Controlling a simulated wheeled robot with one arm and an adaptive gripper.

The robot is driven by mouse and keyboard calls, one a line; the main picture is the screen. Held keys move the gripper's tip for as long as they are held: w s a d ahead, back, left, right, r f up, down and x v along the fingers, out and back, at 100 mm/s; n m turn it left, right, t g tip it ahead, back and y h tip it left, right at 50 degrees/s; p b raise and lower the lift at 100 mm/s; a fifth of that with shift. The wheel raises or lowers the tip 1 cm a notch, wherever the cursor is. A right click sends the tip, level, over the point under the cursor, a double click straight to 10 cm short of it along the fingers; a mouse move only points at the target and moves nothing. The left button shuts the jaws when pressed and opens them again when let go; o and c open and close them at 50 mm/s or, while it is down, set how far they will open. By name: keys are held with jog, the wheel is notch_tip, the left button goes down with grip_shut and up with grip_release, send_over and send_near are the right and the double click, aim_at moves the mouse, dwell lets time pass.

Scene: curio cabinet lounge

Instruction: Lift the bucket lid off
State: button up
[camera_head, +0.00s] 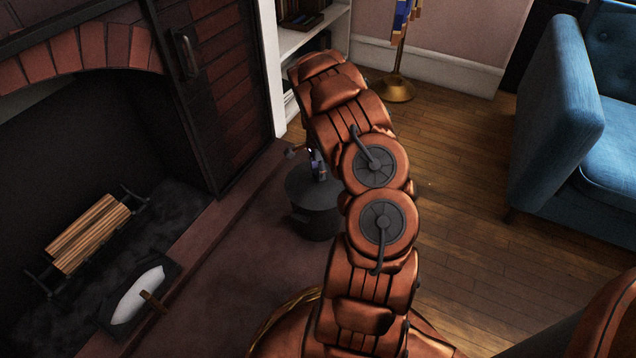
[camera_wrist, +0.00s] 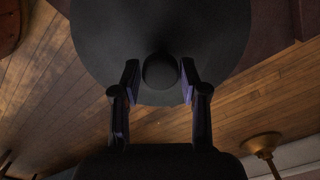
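The dark bucket (camera_head: 316,222) stands on the hearth floor, partly hidden behind my arm in the head view. Its round dark lid (camera_wrist: 160,20) fills the top of the wrist view, with a round knob (camera_wrist: 160,71) near the lid's lower part in the picture. My gripper (camera_wrist: 160,80) is open, with one finger on each side of the knob. A narrow gap shows at the left finger; the right finger is very close to the knob, and contact is unclear. In the head view my gripper (camera_head: 318,167) is just over the bucket, partly hidden by my arm.
A brick fireplace (camera_head: 225,80) with a log rack (camera_head: 90,235) and a shovel (camera_head: 140,295) is at left. A blue sofa (camera_head: 560,115) is at right. Wooden floor between is clear.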

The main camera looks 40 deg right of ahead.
jog(key=c, duration=0.7)
jog(key=shift+o, duration=0.2)
jog(key=shift+r+p, duration=0.35)
jog(key=shift+r, duration=0.5)
jog(key=shift+r+p, duration=0.65)
jog(key=shift+r, duration=1.2)
